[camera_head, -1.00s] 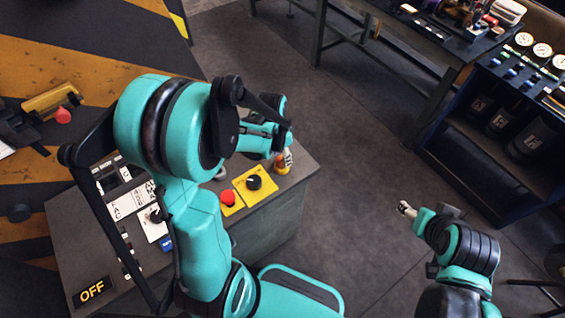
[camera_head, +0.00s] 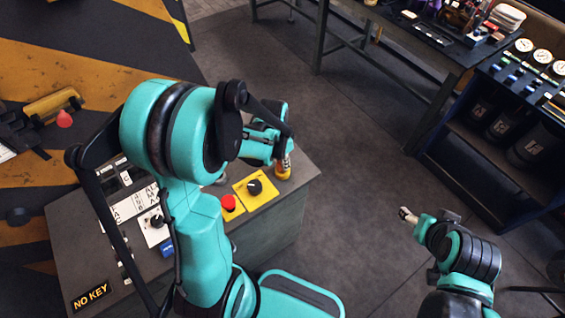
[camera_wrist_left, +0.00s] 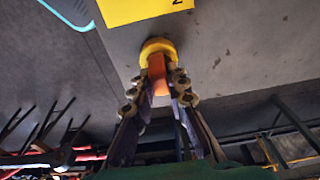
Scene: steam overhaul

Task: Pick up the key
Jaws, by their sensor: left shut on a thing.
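My left gripper (camera_head: 281,150) is over the far right corner of the control console (camera_head: 255,228), mostly hidden by its own arm. In the left wrist view its fingers (camera_wrist_left: 157,86) are shut on an orange piece, which I take to be the key (camera_wrist_left: 156,66). A round yellow collar (camera_wrist_left: 157,46) is at the key's far end; I cannot tell whether they touch. The yellow collar also shows below the gripper in the head view (camera_head: 283,175). The console's display (camera_head: 92,296) reads "NO KEY". My right gripper (camera_head: 407,215) is over the floor, too small to judge.
A red button (camera_head: 228,202) and a black knob on a yellow plate (camera_head: 254,187) sit close to the left gripper. A workbench (camera_head: 440,50) and a shelf with gauges (camera_head: 470,165) stand at the right. The floor between is clear.

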